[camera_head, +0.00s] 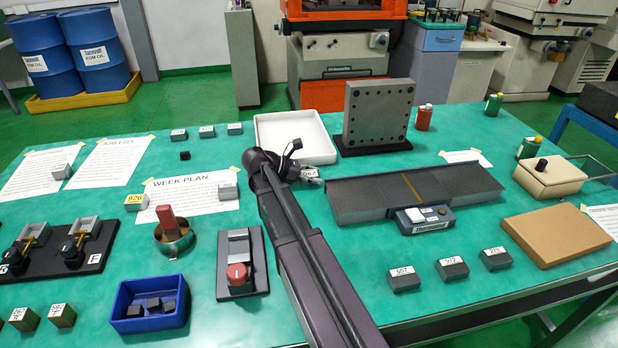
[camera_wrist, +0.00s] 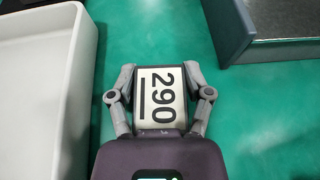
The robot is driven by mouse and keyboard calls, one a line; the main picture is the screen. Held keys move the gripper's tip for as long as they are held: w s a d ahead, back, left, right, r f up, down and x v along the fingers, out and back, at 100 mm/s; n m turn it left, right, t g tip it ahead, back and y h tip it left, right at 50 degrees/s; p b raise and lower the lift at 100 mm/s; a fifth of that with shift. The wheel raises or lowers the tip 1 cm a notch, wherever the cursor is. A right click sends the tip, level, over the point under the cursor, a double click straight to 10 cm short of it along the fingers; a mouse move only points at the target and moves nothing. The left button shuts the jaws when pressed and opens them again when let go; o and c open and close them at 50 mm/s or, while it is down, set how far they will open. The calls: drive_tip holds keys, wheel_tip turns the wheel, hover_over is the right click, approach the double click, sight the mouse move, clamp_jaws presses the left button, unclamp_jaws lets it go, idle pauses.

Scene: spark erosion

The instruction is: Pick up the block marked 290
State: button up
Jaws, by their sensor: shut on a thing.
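The block marked 290 (camera_wrist: 161,97) is between the two fingers of my gripper (camera_wrist: 160,90) in the wrist view, its white label with black digits facing the camera. My gripper is shut on it, one finger against each side. In the head view the block (camera_head: 309,173) shows small at the end of my gripper (camera_head: 303,174), between the white tray and the dark grey plate. My arm hides part of the table there. I cannot tell whether the block touches the table.
The white tray (camera_head: 262,138) is just left of the block; its wall (camera_wrist: 72,100) shows close in the wrist view. A dark grey plate (camera_head: 450,192) lies to the right. A drilled upright plate (camera_head: 409,113) stands behind. Green table shows between them.

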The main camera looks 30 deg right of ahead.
sight(315, 172)
drive_tip(key=shift+r, duration=0.2)
wheel_tip(315, 172, up, 4)
drive_tip(key=p, duration=0.4)
drive_tip(key=shift+f, duration=0.2)
drive_tip(key=s+a, duration=0.3)
drive_tip(key=s, duration=0.1)
drive_tip(key=s+a, duration=0.3)
drive_tip(key=s, duration=0.1)
drive_tip(key=s+a+r+p, duration=0.1)
drive_tip(key=s+a, duration=0.2)
drive_tip(key=s, duration=0.2)
drive_tip(key=shift+s, duration=0.1)
